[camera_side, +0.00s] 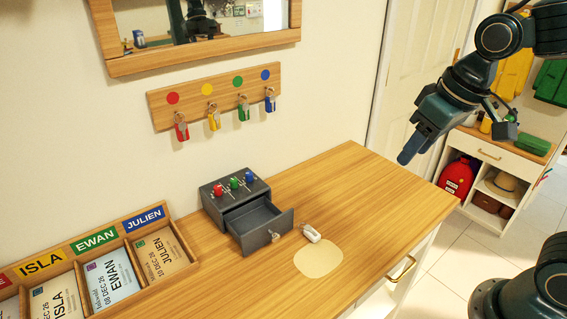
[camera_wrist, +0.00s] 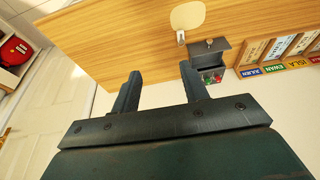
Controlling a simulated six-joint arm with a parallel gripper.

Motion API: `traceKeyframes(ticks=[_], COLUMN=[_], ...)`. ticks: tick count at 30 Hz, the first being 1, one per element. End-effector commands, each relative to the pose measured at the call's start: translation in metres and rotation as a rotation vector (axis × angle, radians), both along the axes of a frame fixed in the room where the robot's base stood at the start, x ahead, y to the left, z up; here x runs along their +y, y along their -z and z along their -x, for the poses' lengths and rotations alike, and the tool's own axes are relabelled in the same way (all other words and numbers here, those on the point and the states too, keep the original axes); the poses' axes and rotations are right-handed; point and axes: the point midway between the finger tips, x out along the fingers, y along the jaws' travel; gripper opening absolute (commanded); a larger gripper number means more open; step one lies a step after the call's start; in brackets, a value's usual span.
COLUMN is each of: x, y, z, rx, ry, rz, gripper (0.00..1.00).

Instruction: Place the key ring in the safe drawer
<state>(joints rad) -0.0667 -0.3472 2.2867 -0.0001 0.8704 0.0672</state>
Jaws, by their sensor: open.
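A small dark grey safe (camera_side: 233,196) stands on the wooden counter, with red, green and blue knobs on top. Its drawer (camera_side: 262,228) is pulled open and looks empty; it also shows in the wrist view (camera_wrist: 207,46). Key rings with red (camera_side: 181,131), yellow (camera_side: 214,121), green (camera_side: 243,111) and blue (camera_side: 270,102) tags hang on a wall rack. A small white object (camera_side: 311,233) lies beside the drawer, too small to identify surely; it also shows in the wrist view (camera_wrist: 180,38). My gripper (camera_wrist: 160,70) is open and empty, high above the counter's right end.
A wooden tray (camera_side: 171,217) with name-labelled cards stands left of the safe. A round beige mat (camera_side: 318,261) lies near the counter's front edge. The counter's right half (camera_side: 375,195) is clear. A framed mirror (camera_side: 205,46) hangs above the rack. A shelf unit (camera_side: 490,170) stands beyond.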

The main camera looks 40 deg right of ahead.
Motion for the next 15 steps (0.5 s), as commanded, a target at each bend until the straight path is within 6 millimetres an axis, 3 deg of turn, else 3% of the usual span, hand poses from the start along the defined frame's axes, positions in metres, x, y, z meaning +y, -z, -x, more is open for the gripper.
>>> traceKeyframes(ticks=[9, 15], x=[-0.013, -0.017], y=[-0.009, -0.006], z=[0.061, 0.084], rx=[-0.107, -0.149], ry=[0.004, 0.006], rz=[0.012, 0.019], gripper=[0.44, 0.44])
